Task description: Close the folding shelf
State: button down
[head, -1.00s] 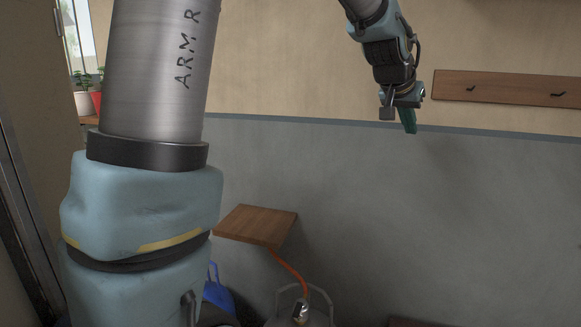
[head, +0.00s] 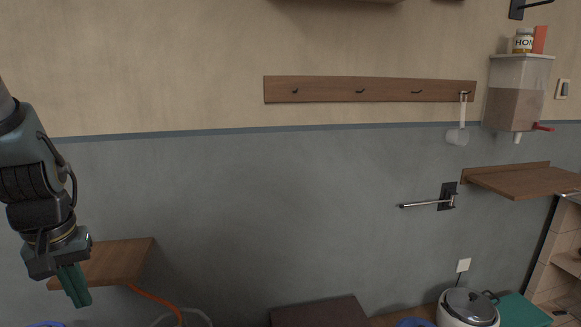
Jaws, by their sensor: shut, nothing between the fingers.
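A wooden shelf (head: 525,181) stands out level from the wall at the right, with a low board along its back. A smaller wooden shelf (head: 108,264) stands out level from the wall at the lower left. I cannot tell for certain which is the folding shelf; both are out flat. My gripper (head: 74,286), with green fingers, is shut and empty at the left, pointing down. It overlaps the small shelf's left part in the picture; whether it touches is unclear. It is far from the right shelf.
A hook rail (head: 370,90) and a grain dispenser (head: 517,92) hang on the wall, with a metal wall bar (head: 425,204) left of the right shelf. A pot (head: 468,308) stands below. An orange hose (head: 152,296) runs under the small shelf.

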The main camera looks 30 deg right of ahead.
aim_at(524, 184)
jog(key=k+l, duration=0.75)
jog(key=l, duration=0.25)
jog(key=k+l+u, duration=0.1)
jog(key=l, duration=0.3)
jog(key=k+l, duration=0.15)
jog(key=l, duration=0.25)
jog(key=k+l+u, duration=0.15)
jog(key=l, duration=0.25)
jog(key=k+l, duration=0.15)
jog(key=l, duration=0.2)
jog(key=k+l+u, duration=0.1)
jog(key=l, duration=0.25)
jog(key=k+l, duration=0.25)
jog(key=l+u, duration=0.05)
jog(key=l, duration=0.1)
